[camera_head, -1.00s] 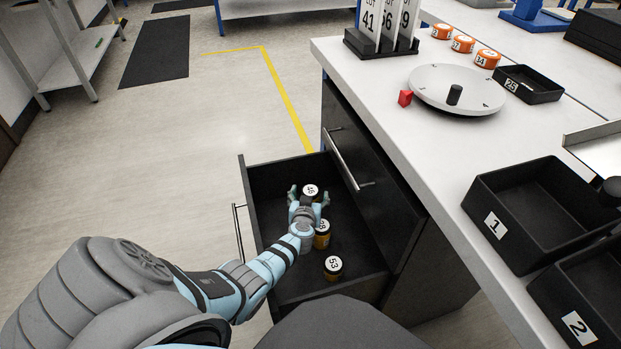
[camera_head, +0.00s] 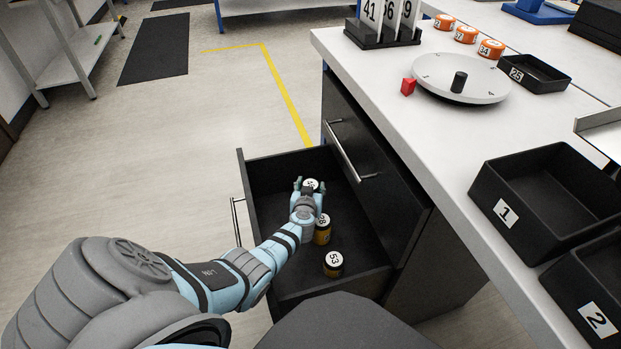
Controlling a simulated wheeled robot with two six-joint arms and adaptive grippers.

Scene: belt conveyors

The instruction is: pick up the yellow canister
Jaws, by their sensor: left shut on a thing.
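Several canisters with white numbered lids are in the open black drawer (camera_head: 262,180). My left gripper (camera_head: 310,186) is shut on the farthest canister (camera_head: 311,184), whose body is mostly hidden by the fingers and wrist. My right gripper is not in view.
The drawer walls surround my left gripper. Floor at the left is clear.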

